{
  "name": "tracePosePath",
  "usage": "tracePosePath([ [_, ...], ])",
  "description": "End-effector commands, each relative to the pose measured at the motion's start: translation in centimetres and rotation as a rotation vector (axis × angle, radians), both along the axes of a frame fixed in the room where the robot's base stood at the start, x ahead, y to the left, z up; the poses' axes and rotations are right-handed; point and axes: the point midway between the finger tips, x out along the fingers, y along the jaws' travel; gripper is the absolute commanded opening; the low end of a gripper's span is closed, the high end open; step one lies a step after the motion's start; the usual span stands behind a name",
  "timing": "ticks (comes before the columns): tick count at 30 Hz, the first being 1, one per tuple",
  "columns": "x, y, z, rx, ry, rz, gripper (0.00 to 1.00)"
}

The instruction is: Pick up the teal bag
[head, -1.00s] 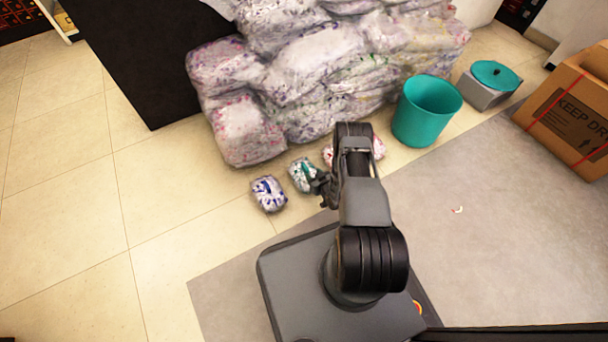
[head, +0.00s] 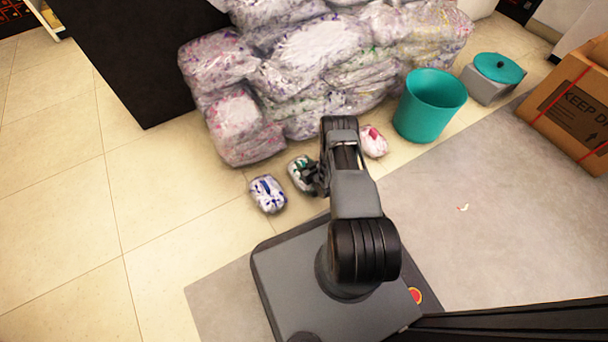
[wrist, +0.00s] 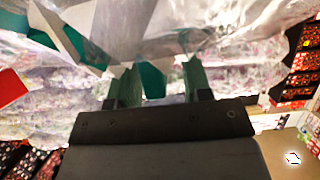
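The teal bag (head: 297,165) is a small white plastic-wrapped bundle with teal patches, on the tiled floor in the head view. My gripper (head: 313,177) is at its right side and partly covers it. In the wrist view, clear wrap and teal patches of the teal bag (wrist: 150,35) fill the top, close against the fingers. My gripper's two fingers (wrist: 156,82) stand apart there, with teal showing between them. I cannot tell whether they touch the bag.
A blue-patterned bag (head: 268,193) lies just left of the teal bag. A red-patterned bag (head: 373,142) lies to the right, beyond my arm. Large wrapped bundles (head: 310,60) are piled behind. A teal bin (head: 430,105) and a cardboard box (head: 575,110) stand right. Floor at left is clear.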

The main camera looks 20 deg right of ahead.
Motion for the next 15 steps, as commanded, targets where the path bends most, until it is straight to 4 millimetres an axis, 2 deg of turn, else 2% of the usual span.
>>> tracePosePath([
  [2,-0.02,-0.12,0.02,0.0,0.0,-0.002,0.37],
  [13,0.02,0.05,0.02,-0.001,0.0,0.001,0.02],
  [15,0.03,0.11,0.03,0.0,0.0,0.002,0.0],
])
